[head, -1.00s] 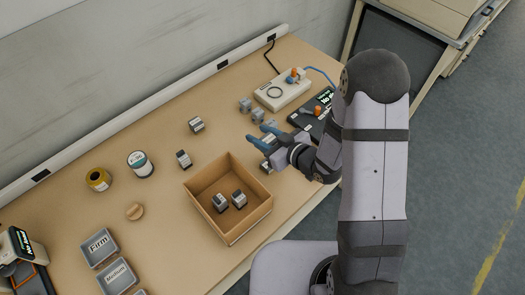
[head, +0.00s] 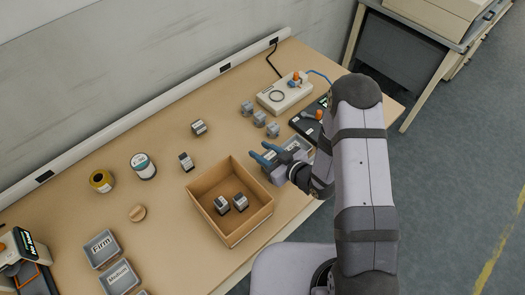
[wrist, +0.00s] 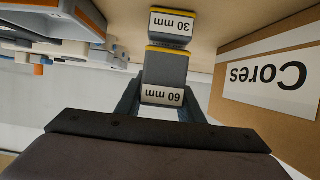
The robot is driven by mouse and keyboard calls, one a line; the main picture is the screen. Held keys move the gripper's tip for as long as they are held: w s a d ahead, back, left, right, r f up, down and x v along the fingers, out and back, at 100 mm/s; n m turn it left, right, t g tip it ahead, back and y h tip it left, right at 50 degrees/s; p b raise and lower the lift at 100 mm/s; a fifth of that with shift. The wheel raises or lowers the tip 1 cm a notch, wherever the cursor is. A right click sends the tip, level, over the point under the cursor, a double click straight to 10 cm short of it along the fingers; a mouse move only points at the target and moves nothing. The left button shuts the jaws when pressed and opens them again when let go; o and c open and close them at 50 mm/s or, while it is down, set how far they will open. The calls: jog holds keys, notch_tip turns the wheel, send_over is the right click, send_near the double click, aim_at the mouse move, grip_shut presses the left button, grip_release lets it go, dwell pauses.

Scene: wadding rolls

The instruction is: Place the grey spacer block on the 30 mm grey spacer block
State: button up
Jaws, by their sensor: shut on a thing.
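My gripper (head: 264,154) is shut on a grey spacer block marked 60 mm (wrist: 164,78), which sits between the two fingers in the wrist view. The 30 mm grey spacer block (wrist: 171,28) is directly beyond it, nearer the tabletop, and lined up with it. Each block has a yellow edge and a white label, and the labels read upside down. The held block appears to be over the 30 mm block; I cannot tell whether they touch. In the head view the fingers are above the table just behind the open box, and the blocks are largely hidden.
Several small grey blocks (head: 259,118) stand behind my gripper. A beige device (head: 285,92) is farther back.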

aim_at(274, 159)
jog(key=shift+f, duration=0.2)
jog(key=shift+f, duration=0.2)
jog(key=o, duration=1.1)
jog(key=shift+r, duration=0.2)
jog(key=shift+s+d+r+b, duration=0.1)
jog(key=shift+s+d+b, duration=0.2)
jog(key=shift+d, duration=0.1)
jog(key=b+v, duration=0.1)
jog(key=v, duration=0.9)
jog(key=shift+r, duration=0.1)
jog(key=shift+s+d+r, duration=0.1)
jog(key=shift+s+d, duration=0.2)
jog(key=shift+s, duration=0.1)
